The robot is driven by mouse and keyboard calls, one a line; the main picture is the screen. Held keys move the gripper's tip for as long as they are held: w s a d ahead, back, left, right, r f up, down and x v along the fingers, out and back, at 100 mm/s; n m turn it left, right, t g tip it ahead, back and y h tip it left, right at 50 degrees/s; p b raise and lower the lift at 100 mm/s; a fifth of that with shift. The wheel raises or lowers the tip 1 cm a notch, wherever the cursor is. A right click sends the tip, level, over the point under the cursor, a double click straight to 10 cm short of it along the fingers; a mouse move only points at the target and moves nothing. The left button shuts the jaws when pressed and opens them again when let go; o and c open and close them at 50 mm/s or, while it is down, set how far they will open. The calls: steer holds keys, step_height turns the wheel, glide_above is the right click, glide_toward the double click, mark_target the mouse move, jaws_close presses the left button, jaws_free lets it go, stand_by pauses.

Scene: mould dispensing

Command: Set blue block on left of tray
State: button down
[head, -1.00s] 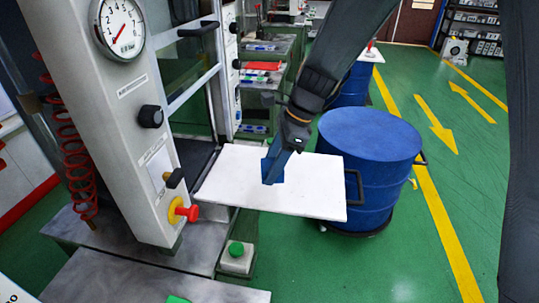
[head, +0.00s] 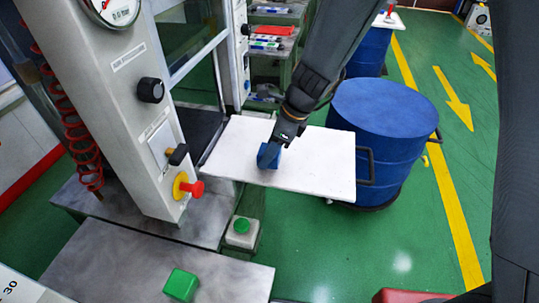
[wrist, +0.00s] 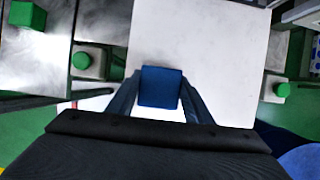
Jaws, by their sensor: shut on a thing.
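The white tray (head: 310,160) is a flat board with a dark handle on its right end. It fills the upper middle of the wrist view (wrist: 215,50). My gripper (head: 273,148) is over the left half of the tray. It is shut on the blue block (head: 267,157), which shows between the two fingers in the wrist view (wrist: 160,87). The block is at or just above the tray surface; I cannot tell whether it touches. The fingers hide part of the block in the head view.
A press column (head: 135,90) with a red knob (head: 192,188) stands left of the tray. A blue drum (head: 385,140) stands behind it at right. A green block (head: 181,285) lies on the metal table (head: 120,270) in front. A green button box (head: 241,229) is near the tray.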

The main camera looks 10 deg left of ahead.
steer(key=shift+f, duration=0.85)
steer(key=shift+f, duration=0.2)
steer(key=c, duration=0.9)
jaws_free()
steer(key=shift+d+r, duration=0.15)
steer(key=shift+r, duration=0.4)
steer(key=b+v, duration=0.1)
steer(key=v, duration=1)
